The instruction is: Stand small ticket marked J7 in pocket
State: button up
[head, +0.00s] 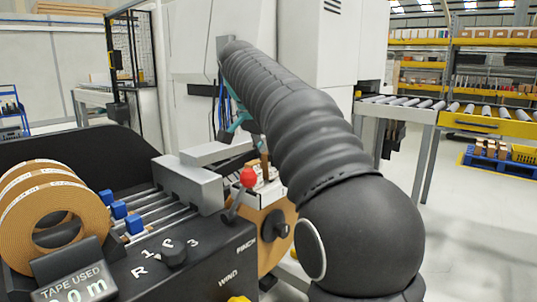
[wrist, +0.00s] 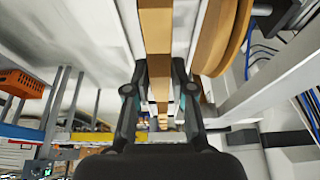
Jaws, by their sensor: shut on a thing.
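In the wrist view my gripper (wrist: 160,74) has its two dark fingers on either side of a narrow tan piece (wrist: 156,36), and it is shut on it. No J7 mark is readable, so I cannot tell whether this piece is the small ticket. In the head view my gripper shows only in part, by its teal and dark linkage (head: 238,120) behind my arm. What it holds is hidden there. A white holder with small dark marks (head: 270,190) sits on the machine behind the red knob, partly covered by my arm. I cannot make out a pocket in it.
The black machine panel (head: 190,262) carries tan tape rolls (head: 60,215), grey blocks (head: 190,182) and a red-knobbed lever (head: 248,177). A large tan roll (head: 268,235) hangs beside the panel. A roller conveyor (head: 410,102) stands at the right, with open floor beyond.

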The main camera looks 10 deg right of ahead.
jog(key=shift+f+b, duration=0.35)
jog(key=shift+f, duration=0.1)
dwell(0.3)
jog(key=o, duration=1)
jog(key=shift+c, duration=0.2)
